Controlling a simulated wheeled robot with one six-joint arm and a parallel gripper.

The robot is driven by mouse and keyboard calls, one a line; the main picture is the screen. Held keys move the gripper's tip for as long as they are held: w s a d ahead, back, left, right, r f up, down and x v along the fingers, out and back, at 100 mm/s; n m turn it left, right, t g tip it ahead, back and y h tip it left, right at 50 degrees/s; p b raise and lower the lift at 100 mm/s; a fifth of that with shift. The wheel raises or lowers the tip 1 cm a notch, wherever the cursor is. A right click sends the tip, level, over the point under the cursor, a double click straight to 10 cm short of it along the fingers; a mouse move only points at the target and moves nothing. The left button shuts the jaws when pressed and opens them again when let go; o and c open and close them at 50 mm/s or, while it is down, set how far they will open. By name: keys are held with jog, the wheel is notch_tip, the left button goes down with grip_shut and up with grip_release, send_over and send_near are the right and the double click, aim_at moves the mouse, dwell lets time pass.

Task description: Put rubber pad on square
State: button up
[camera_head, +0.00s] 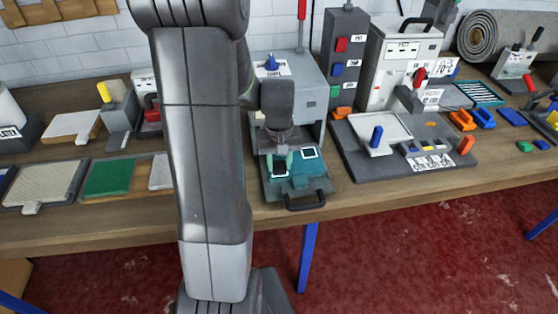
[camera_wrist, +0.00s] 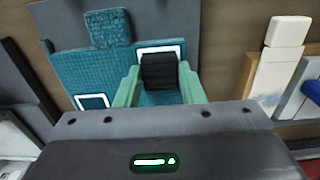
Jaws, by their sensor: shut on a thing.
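My gripper (camera_wrist: 160,68), with pale green fingers, is shut on a black ribbed rubber pad (camera_wrist: 161,74). In the head view my gripper (camera_head: 281,160) is low over the front of a teal mat (camera_head: 312,183). The mat has two white-outlined squares. One square (camera_wrist: 175,49) lies under or just behind the pad, which hides most of it. The other square (camera_wrist: 92,102) is clear, to the left in the wrist view; it also shows in the head view (camera_head: 310,153). I cannot tell whether the pad touches the mat.
The mat lies on a grey tray with a dark handle (camera_head: 305,201), in front of a grey machine (camera_head: 306,75). A raised teal block (camera_wrist: 107,28) is near the mat's edge. A green pad (camera_head: 110,178) lies left, and a grey board with a blue-handled tool (camera_head: 376,136) stands right.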

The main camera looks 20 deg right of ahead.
aim_at(279, 165)
jog(key=shift+f, duration=0.15)
jog(key=o, duration=1)
jog(key=shift+c, duration=0.2)
notch_tip(279, 165, up, 12)
jog(key=shift+r, duration=0.2)
